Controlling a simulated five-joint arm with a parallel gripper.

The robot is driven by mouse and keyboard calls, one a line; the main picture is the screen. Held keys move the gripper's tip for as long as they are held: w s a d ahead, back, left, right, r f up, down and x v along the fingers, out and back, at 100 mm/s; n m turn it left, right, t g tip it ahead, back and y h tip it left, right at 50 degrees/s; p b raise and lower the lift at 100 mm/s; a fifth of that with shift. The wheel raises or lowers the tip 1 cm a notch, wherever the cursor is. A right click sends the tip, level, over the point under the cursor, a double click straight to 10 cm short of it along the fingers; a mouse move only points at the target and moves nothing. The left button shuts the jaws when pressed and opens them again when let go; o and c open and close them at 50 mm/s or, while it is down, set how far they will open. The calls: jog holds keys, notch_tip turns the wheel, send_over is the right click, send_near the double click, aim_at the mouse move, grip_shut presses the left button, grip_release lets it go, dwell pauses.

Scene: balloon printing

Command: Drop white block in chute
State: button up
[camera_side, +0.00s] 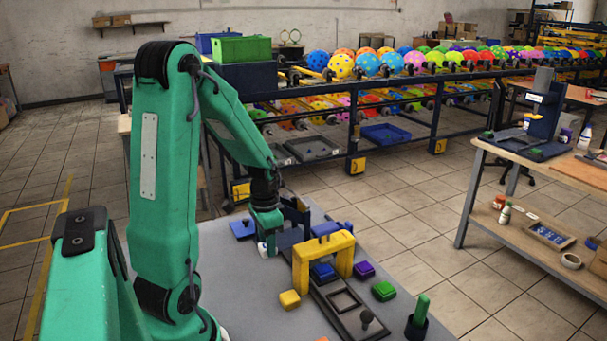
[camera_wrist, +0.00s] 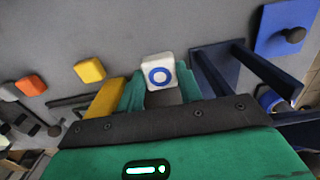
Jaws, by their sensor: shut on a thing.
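My gripper (camera_side: 266,222) is low over the grey table, left of the dark blue frame. In the wrist view my gripper (camera_wrist: 161,88) has its green fingers on either side of the white block (camera_wrist: 158,72), which has a blue ring on its face. The white block (camera_side: 262,249) shows only in part below the fingers in the side view. In the wrist view, dark blue posts (camera_wrist: 262,68) stand right of the block, with another blue ring (camera_wrist: 268,99) partly hidden behind them. I cannot tell for sure which part is the chute.
A yellow arch (camera_side: 323,240) stands over a dark track (camera_side: 344,300) right of my gripper. A yellow block (camera_side: 289,299), a purple block (camera_side: 364,269) and a green block (camera_side: 383,290) lie around it. A blue plate (camera_wrist: 284,27) with a dark knob lies beyond the posts.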

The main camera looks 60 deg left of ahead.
jog(key=shift+r, duration=0.9)
notch_tip(320, 180, up, 22)
jog(key=w+a, duration=0.4)
jog(key=a, duration=0.5)
jog(key=shift+s+a+f, duration=0.15)
jog(key=shift+f, duration=1.3)
jog(key=shift+s+a+f, duration=0.1)
jog(key=shift+f, duration=1.3)
jog(key=shift+f, duration=0.1)
jog(key=shift+f, duration=3.65)
